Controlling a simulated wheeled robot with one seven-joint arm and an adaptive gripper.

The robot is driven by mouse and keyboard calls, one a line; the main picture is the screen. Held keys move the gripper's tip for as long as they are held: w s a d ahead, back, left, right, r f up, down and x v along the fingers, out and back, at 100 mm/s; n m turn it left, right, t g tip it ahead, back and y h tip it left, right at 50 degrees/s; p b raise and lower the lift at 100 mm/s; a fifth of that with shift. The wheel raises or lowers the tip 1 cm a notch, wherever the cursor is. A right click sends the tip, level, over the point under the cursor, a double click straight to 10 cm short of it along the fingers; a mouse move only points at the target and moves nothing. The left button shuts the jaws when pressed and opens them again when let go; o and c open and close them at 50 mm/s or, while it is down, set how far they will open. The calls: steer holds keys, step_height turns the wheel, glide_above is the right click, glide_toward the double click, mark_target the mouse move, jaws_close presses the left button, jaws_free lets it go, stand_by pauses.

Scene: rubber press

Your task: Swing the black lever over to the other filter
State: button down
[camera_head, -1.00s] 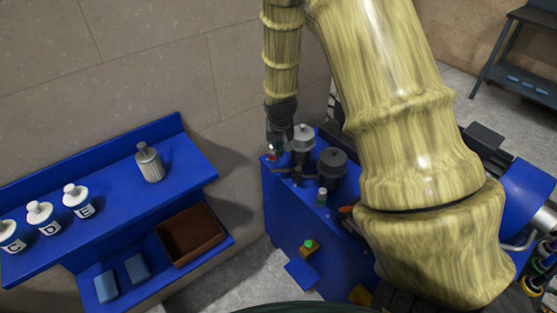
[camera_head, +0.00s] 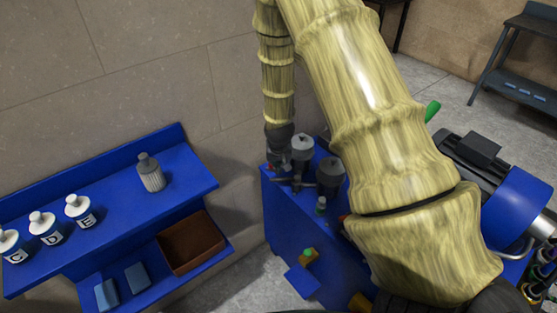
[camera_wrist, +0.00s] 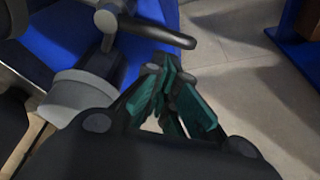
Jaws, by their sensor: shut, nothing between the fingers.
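The two filters stand side by side on the blue machine: a lighter grey canister (camera_head: 303,150) and a darker grey one (camera_head: 331,172). The black lever (camera_head: 289,181) sits low in front of them. In the wrist view the lever (camera_wrist: 155,30) is a dark bar reaching right from its pivot, just beyond my fingertips. A grey canister (camera_wrist: 72,98) is left of my fingers there. My gripper (camera_head: 278,163) is beside the lighter filter, above the lever's left end. In the wrist view my gripper (camera_wrist: 168,72) is shut and empty; I cannot tell whether it touches the lever.
A blue wall shelf (camera_head: 115,205) at left holds white lettered bottles and a grey bottle (camera_head: 150,172). A brown bin (camera_head: 192,243) sits on its lower level. Floor shows between shelf and machine. The wall is close behind my gripper.

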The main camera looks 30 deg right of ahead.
steer(key=shift+p+x, duration=0.35)
steer(key=shift+x, duration=1.5)
